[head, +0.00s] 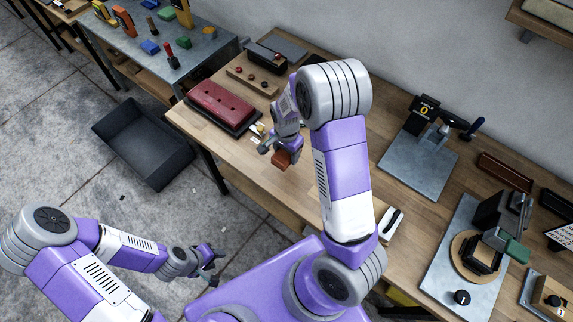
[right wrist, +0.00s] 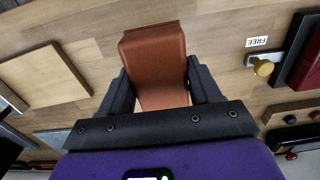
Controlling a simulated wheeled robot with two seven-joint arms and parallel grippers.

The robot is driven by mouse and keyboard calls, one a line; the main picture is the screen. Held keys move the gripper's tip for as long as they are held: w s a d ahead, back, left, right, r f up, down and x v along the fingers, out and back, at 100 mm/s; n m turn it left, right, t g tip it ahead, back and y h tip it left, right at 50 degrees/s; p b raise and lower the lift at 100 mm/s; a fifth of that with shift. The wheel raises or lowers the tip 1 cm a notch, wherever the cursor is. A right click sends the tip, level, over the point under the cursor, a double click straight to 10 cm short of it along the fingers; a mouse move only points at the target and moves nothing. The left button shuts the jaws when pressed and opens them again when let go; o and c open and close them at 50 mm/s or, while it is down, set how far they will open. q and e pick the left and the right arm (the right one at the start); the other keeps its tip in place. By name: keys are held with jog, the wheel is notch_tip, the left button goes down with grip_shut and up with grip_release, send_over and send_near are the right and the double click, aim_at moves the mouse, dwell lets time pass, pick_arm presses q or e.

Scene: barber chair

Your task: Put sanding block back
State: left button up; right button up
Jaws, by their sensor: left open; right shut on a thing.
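The sanding block looks like a rust-brown block (head: 282,159), held in my right gripper (head: 287,156) over the front part of the wooden bench (head: 270,193). In the right wrist view the block (right wrist: 153,52) sits between the two dark fingers of the right gripper (right wrist: 160,78), which are shut on its sides. The gap between block and bench top cannot be told. My left gripper (head: 208,256) is open and empty, low over the floor and away from the bench.
A red pad (head: 221,104) on a dark tray lies left of the held block. A dark bin (head: 147,160) stands on the floor. A stand with a grey base (head: 415,165) is at right.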

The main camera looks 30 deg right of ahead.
aim_at(286, 160)
notch_tip(286, 160, down, 5)
jog(key=shift+w+f, duration=0.1)
jog(key=shift+f, duration=0.1)
notch_tip(286, 160, down, 3)
jog(key=shift+r+b, duration=0.1)
jog(key=shift+b, duration=0.2)
jog(key=shift+f, duration=0.45)
jog(key=shift+f, duration=0.15)
jog(key=o, duration=1)
